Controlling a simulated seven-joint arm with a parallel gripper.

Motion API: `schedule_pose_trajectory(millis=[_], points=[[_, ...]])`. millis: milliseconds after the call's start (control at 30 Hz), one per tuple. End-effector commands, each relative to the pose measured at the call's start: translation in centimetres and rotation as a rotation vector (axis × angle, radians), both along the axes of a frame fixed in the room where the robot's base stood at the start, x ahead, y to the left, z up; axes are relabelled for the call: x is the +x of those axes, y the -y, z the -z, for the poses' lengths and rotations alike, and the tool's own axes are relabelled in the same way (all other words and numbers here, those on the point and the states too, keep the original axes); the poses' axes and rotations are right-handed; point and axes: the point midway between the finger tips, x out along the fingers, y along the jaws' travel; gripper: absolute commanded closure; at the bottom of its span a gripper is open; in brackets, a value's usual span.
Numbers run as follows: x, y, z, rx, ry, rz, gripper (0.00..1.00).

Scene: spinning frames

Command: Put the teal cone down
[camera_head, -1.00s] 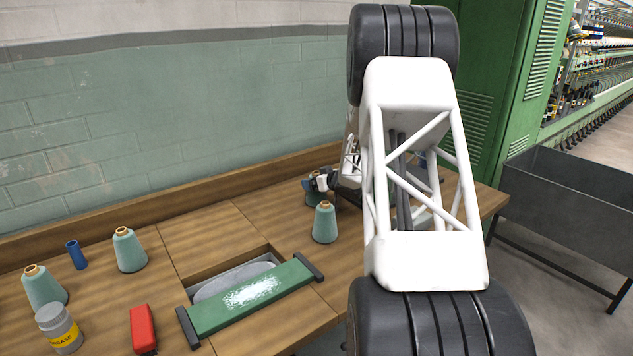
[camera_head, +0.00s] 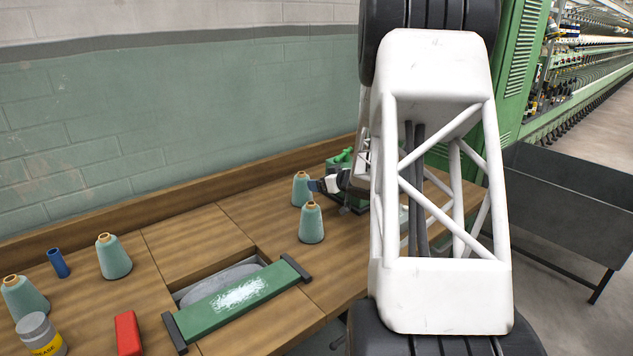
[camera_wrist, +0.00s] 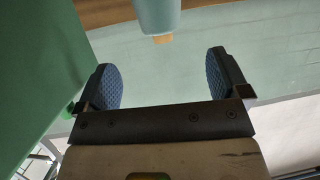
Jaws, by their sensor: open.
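A teal cone (camera_head: 301,191) with a tan tip stands upright on the wooden bench near the back. My gripper (camera_head: 318,185) is just to its right, with its blue-padded fingers spread. In the wrist view the fingers (camera_wrist: 165,84) are wide apart with nothing between them. A teal cone (camera_wrist: 157,14) with its tan tip shows there beyond the fingertips, cut off by the top edge. A second teal cone (camera_head: 311,224) stands upright just in front of the first. My white arm hides the right part of the bench.
More teal cones (camera_head: 113,258) (camera_head: 22,299), a blue tube (camera_head: 59,263), a grease jar (camera_head: 40,336) and a red block (camera_head: 128,334) are at left. A green bar (camera_head: 238,298) spans a bench recess. A green item (camera_head: 342,160) is behind my gripper.

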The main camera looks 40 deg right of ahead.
Motion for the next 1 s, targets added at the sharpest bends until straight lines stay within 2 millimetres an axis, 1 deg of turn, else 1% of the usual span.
schedule_pose_trajectory(millis=[200, 767, 867, 1000], points=[[-0.6, 0.0, -0.2, 0.0, 0.0, -0.001, 0.06], [-0.6, 0.0, -0.3, -0.001, 0.0, 0.001, 0.06], [-0.5, -0.3, -0.7, -0.008, -0.001, 0.008, 0.06], [-0.2, -1.6, -2.0, -0.033, -0.008, 0.036, 0.06]])
